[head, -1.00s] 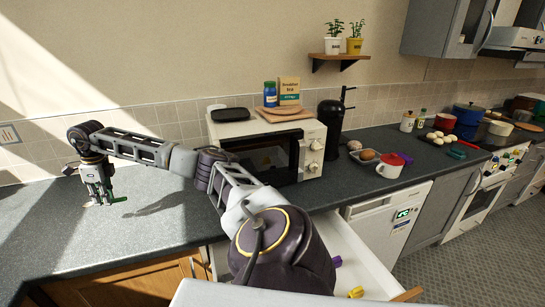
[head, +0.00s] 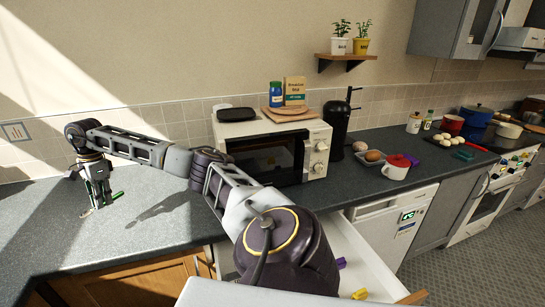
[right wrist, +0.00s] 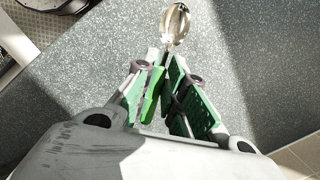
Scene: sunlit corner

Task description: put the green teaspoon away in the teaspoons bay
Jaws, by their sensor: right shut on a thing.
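The green teaspoon has a green handle (right wrist: 153,95) and a silver bowl (right wrist: 175,24). In the right wrist view the handle lies between the green-padded fingers of my right gripper (right wrist: 163,92), which is shut on it; the bowl sticks out beyond the fingertips. In the head view my right gripper (head: 97,203) points down at the worktop on the far left, with a bit of green handle (head: 117,195) beside it. A drawer (head: 378,272) stands open below the worktop, partly hidden behind my arm. Its teaspoons bay cannot be made out. My left gripper is not in view.
Purple (head: 340,263) and yellow (head: 360,294) items show in the drawer. The left worktop (head: 60,235) is mostly clear.

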